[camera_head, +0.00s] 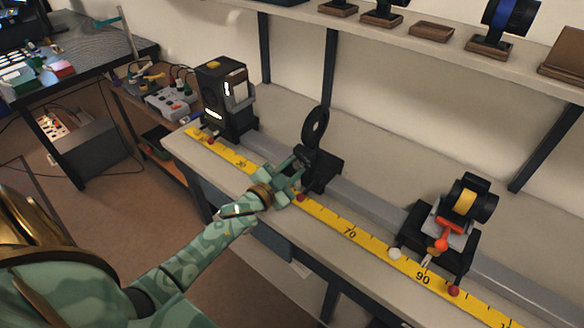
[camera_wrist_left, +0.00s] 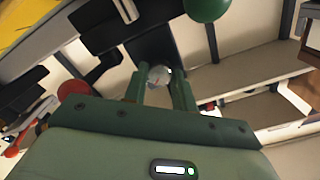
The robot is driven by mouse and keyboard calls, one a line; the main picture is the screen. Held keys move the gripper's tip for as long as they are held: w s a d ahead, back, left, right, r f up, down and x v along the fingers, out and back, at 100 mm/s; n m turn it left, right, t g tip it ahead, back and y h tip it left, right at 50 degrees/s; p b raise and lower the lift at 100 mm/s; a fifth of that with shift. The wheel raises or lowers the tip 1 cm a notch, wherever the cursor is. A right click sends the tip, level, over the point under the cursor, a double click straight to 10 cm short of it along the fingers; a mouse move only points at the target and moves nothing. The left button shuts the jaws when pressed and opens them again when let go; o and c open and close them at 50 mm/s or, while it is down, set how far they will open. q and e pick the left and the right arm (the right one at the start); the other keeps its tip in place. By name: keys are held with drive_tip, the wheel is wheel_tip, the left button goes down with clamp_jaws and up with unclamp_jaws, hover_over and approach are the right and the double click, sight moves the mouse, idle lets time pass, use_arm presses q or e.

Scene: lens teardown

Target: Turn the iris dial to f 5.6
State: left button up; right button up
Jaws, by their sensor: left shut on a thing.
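The iris unit is a black upright disc (camera_head: 311,138) with a hole in it, on a black carrier (camera_head: 326,172) on the rail in the head view. My left gripper (camera_head: 299,161) reaches in from the left and is at the near side of this unit, below the disc. In the left wrist view a small pale round knob, seemingly the iris dial (camera_wrist_left: 158,76), sits between the fingers of my left gripper (camera_wrist_left: 160,84), which are shut on it. The dial's f marks cannot be read, and the gripper hides it in the head view. My right gripper is not in view.
A yellow scale (camera_head: 344,229) runs along the bench's front. A black lamp-like box (camera_head: 221,88) stands to the left on the rail, a carrier with an orange lever (camera_head: 447,227) to the right. A shelf with several parts (camera_head: 431,31) hangs behind.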

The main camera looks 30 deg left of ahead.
use_arm(q)
drive_tip(key=shift+m, duration=0.9)
drive_tip(key=o, duration=1)
drive_tip(key=shift+s, duration=0.1)
drive_tip(key=s+a+p, duration=0.1)
drive_tip(key=s+p, duration=0.1)
drive_tip(key=s, duration=1.4)
drive_tip(key=shift+a, duration=0.15)
